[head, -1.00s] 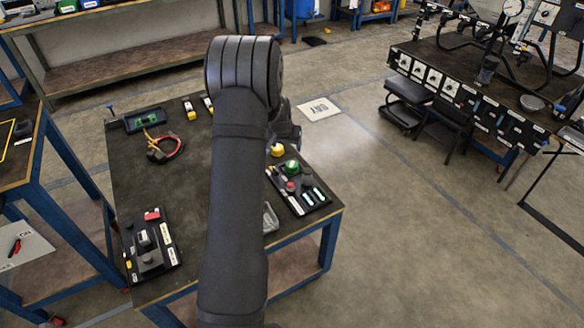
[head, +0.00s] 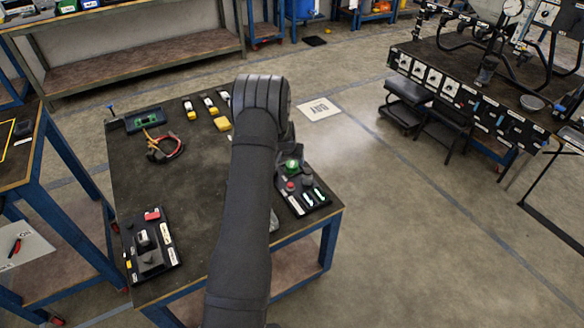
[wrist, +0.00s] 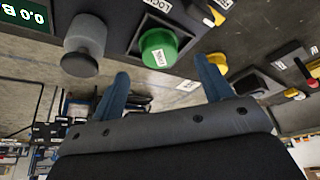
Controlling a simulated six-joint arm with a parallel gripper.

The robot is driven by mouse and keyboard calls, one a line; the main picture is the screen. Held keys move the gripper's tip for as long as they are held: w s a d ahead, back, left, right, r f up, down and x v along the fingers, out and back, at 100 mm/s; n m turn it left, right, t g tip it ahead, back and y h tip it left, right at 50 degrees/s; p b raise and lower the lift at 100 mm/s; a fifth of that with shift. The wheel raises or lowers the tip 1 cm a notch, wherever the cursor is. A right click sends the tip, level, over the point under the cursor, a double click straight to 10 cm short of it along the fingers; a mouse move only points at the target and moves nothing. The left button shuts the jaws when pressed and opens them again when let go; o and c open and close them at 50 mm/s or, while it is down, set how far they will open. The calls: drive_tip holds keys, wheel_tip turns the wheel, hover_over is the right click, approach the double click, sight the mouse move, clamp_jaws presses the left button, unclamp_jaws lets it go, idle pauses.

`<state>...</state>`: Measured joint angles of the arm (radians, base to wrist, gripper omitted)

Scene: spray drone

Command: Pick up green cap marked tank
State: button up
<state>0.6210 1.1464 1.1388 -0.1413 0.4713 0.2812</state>
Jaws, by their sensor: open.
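The green cap (wrist: 158,48) is in the wrist view at the top centre, round, with a small white label too blurred to read surely. In the head view the fingers are hidden by my arm.
A grey knob (wrist: 84,45) stands left of the cap. The dark tray (head: 322,207) also holds a red knob (head: 291,186) and pale tubes. Red cable (head: 165,148), yellow-and-white pieces and another tray (head: 150,265) lie on the table. The table's middle is clear.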

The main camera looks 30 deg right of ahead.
sight(292, 164)
drive_tip(key=x, duration=0.5)
drive_tip(key=shift+d+r, duration=0.1)
drive_tip(key=c, duration=1.2)
drive_tip(key=shift+o, duration=0.2)
drive_tip(key=shift+r, duration=0.1)
